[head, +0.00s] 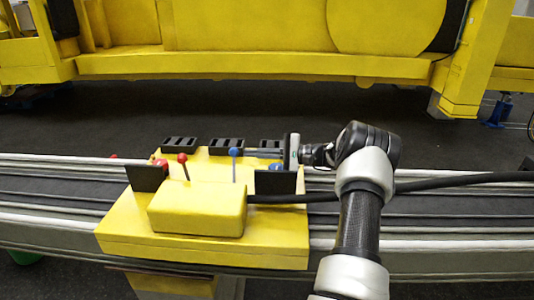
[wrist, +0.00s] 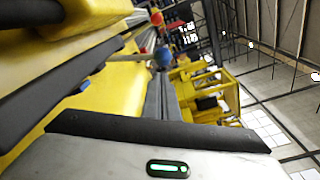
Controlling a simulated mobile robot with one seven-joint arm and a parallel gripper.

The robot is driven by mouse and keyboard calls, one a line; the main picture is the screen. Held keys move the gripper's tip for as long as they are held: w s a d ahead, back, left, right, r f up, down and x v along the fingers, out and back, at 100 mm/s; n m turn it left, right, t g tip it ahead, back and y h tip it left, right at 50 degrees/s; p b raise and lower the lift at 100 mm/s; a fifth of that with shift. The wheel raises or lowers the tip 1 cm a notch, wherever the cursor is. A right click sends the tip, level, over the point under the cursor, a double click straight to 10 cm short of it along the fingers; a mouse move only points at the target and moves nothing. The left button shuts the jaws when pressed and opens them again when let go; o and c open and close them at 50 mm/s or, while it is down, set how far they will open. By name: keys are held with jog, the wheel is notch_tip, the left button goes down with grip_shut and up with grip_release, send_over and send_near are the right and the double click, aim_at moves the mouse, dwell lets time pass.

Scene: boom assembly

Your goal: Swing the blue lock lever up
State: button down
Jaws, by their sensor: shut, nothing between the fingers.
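A thin lever with a blue ball knob (head: 234,152) stands upright on the yellow control box; its blue knob also shows in the wrist view (wrist: 163,57). A second small blue part (head: 275,166) shows above the right black plate, close to my gripper, and is mostly hidden. I cannot tell which of the two is the lock lever. My gripper (head: 287,152) is shut and empty, to the right of the blue-knobbed lever and apart from it. Its fingertips are hard to make out in either view.
Levers with red knobs (head: 182,157) stand left of the blue knob. Black plates (head: 146,178) (head: 275,183) rise at both sides of a raised yellow block (head: 197,210). A black hose (head: 440,183) runs to the right. Grey rails (head: 50,190) cross behind and beside.

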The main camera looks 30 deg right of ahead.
jog(key=shift+x, duration=1.1)
jog(key=n+b, duration=0.2)
jog(key=s+a+r+n+b, duration=0.1)
jog(key=n+b, duration=0.1)
jog(key=s+n+b, duration=0.1)
jog(key=n+b, duration=0.1)
jog(key=b, duration=0.1)
jog(key=shift+a+r+t, duration=0.15)
jog(key=shift+a+t, duration=0.1)
jog(key=shift+t, duration=0.05)
jog(key=shift+s, duration=0.1)
